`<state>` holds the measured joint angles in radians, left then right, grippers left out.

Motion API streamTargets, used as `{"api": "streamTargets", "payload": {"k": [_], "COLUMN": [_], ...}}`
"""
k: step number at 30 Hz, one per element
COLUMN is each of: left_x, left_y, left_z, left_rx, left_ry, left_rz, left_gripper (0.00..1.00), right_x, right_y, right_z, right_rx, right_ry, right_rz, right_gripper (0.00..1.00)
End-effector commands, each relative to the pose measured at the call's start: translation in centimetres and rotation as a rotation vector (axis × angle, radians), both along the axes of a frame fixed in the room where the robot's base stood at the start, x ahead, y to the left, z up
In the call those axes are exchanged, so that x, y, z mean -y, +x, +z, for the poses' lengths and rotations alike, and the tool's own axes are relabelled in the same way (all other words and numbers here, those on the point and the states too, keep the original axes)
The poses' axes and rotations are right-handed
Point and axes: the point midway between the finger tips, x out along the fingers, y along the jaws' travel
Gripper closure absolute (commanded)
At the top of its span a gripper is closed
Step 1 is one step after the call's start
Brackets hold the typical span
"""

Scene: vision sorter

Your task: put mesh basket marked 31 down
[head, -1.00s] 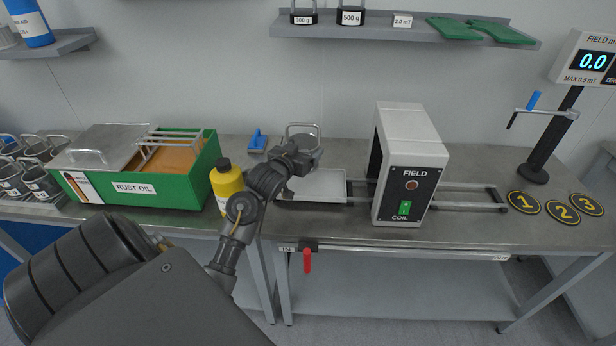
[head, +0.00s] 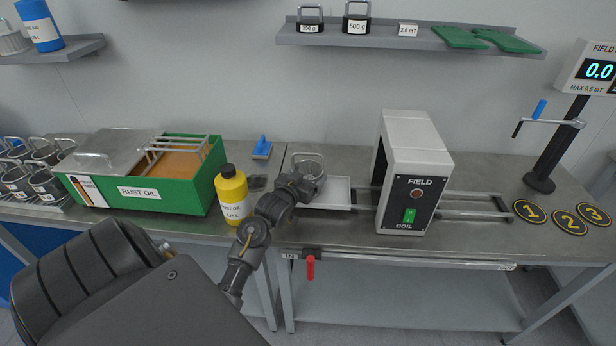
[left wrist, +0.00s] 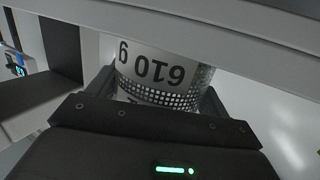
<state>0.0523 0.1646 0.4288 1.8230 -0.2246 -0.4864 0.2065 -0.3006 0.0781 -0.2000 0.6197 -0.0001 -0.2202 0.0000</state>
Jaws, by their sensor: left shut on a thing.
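My left gripper (head: 312,186) is shut on a mesh basket (head: 307,162), whose wire handle stands up behind the fingers. In the left wrist view the basket (left wrist: 160,75) sits between the two fingers, with perforated metal below a band reading "610 g" upside down. A number 31 cannot be read on it. The basket is at the left end of the white tray (head: 340,193) on the rails left of the field coil. The gripper hides its lower part, so I cannot tell whether it touches the tray. My right gripper is not in view.
The field coil (head: 416,175) stands right of the tray. A yellow bottle (head: 232,197) stands close left of my arm, beside the green rust oil tank (head: 135,195). Several baskets (head: 40,182) stand at far left. Numbered discs (head: 568,222) lie at right.

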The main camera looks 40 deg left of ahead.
Motion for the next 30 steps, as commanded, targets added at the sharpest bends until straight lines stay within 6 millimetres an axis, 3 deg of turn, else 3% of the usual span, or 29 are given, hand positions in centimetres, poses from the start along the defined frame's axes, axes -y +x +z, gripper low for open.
{"api": "streamTargets", "payload": {"k": [3, 4, 8, 19, 30], "left_x": [0.0, 0.0, 0.0, 0.2, 2.1], "left_y": [0.0, 0.0, 0.0, -0.7, -7.8], "left_z": [0.0, -0.2, -0.2, 0.1, 1.1], "left_rx": [0.004, 0.0, 0.0, 0.0, -0.002], "left_ry": [0.001, 0.0, 0.0, 0.001, 0.0], "left_rz": [0.0, 0.0, 0.0, 0.0, -0.001], "left_gripper": [0.65, 0.19, 0.02, 0.0, 0.0], "right_x": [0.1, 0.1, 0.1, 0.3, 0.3], "right_y": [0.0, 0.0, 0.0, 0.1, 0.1], "right_z": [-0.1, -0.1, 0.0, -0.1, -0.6], "right_rx": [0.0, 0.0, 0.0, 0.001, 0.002], "right_ry": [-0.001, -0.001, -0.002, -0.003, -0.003], "right_rz": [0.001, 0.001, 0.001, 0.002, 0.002], "right_gripper": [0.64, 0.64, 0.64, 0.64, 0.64]}}
